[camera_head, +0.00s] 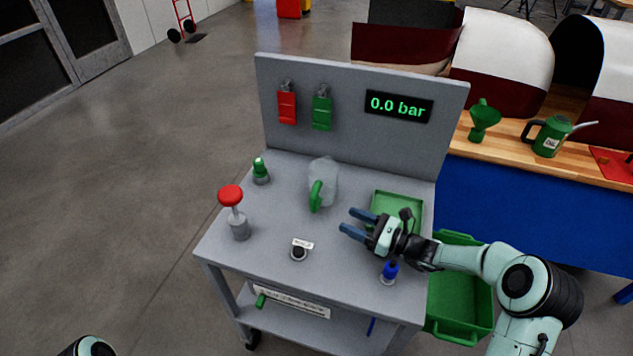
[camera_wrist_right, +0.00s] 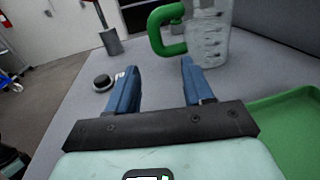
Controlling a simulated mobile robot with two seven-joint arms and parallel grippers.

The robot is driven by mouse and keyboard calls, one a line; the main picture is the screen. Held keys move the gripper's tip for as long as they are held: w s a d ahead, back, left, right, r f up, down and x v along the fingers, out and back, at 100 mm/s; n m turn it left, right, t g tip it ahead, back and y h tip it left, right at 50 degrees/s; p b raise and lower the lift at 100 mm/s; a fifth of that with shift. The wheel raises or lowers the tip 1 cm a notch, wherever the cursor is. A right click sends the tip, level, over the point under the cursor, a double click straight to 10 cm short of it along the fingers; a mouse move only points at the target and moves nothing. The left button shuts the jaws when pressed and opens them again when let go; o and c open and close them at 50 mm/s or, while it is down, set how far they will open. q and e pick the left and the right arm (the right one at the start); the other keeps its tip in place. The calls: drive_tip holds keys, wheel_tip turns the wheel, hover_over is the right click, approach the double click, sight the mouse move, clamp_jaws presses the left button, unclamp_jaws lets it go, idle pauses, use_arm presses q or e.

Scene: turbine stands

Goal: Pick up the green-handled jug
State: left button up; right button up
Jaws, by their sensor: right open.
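The clear jug (camera_head: 325,178) with a green handle (camera_head: 316,197) stands upright on the grey cart top (camera_head: 270,262), near its middle. In the right wrist view the jug (camera_wrist_right: 208,40) is ahead at upper right, its green handle (camera_wrist_right: 164,30) turned to the left. My right gripper (camera_head: 347,222) is open and empty, with blue fingers pointing left above the cart, to the right of and nearer than the jug. In the right wrist view its fingers (camera_wrist_right: 158,80) are apart with nothing between them, and the handle lies beyond them. Only a bit of my left arm shows at the bottom left.
A red knob (camera_head: 231,196) on a post, a green-topped fitting (camera_head: 260,170) and a black round knob (camera_head: 299,252) stand on the cart. A green tray (camera_head: 396,203) and a blue-topped part (camera_head: 389,270) are by my right arm. A back panel reads 0.0 bar (camera_head: 398,105).

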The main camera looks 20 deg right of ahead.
sight(317, 207)
drive_tip(key=x, duration=0.7)
drive_tip(key=shift+a, duration=0.1)
drive_tip(key=p+x, duration=0.1)
drive_tip(key=x, duration=0.4)
drive_tip(key=shift+a+r, duration=0.2)
drive_tip(key=shift+a, duration=0.05)
drive_tip(key=shift+s, duration=0.15)
clamp_jaws()
